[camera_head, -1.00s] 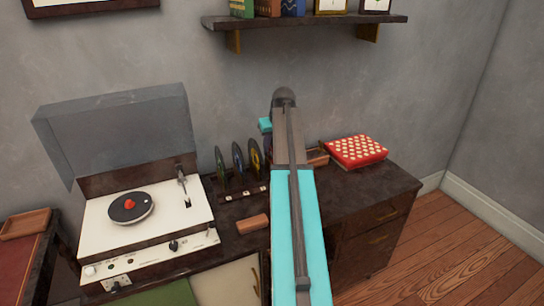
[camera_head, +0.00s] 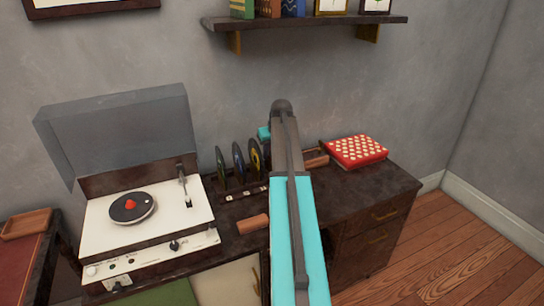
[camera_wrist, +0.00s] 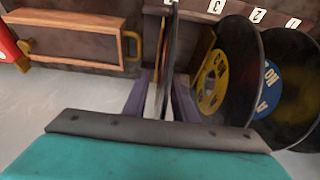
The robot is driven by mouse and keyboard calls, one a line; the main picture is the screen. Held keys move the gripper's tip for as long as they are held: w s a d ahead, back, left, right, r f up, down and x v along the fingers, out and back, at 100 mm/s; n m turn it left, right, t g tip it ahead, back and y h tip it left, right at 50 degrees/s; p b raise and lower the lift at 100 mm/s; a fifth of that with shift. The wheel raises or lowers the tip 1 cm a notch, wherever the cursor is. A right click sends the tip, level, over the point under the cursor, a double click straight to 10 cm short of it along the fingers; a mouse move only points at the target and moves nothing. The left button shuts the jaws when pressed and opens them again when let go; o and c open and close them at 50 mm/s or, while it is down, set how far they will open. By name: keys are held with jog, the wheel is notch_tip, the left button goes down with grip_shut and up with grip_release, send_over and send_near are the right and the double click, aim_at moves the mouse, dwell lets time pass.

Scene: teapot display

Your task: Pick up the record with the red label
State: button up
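In the wrist view a record (camera_wrist: 170,50) stands nearly edge-on in the rack, its label too foreshortened to identify. My gripper (camera_wrist: 163,92) has its purple fingers apart, one on each side of this record's edge, with a gap still visible. To the right stand a yellow-label record (camera_wrist: 222,75) and a blue-label record (camera_wrist: 285,90). In the head view the rack's records show as a yellow-label one (camera_head: 255,158), a blue-label one (camera_head: 239,161) and a greenish one (camera_head: 221,164). My arm hides the gripper and the record between its fingers there.
A record player (camera_head: 150,225) with a raised lid stands left; a disc with a red centre (camera_head: 131,207) lies on it. A brown block (camera_head: 253,224) lies in front of the rack. A red polka-dot box (camera_head: 356,151) sits right. A wall shelf (camera_head: 310,20) hangs above.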

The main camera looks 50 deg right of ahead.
jog(key=shift+c, duration=0.3)
grip_shut()
jog(key=shift+r, duration=0.1)
notch_tip(320, 180, up, 9)
jog(key=shift+f+b, duration=0.2)
jog(key=shift+b, duration=0.15)
jog(key=shift+r, duration=0.65)
jog(key=shift+r, duration=0.1)
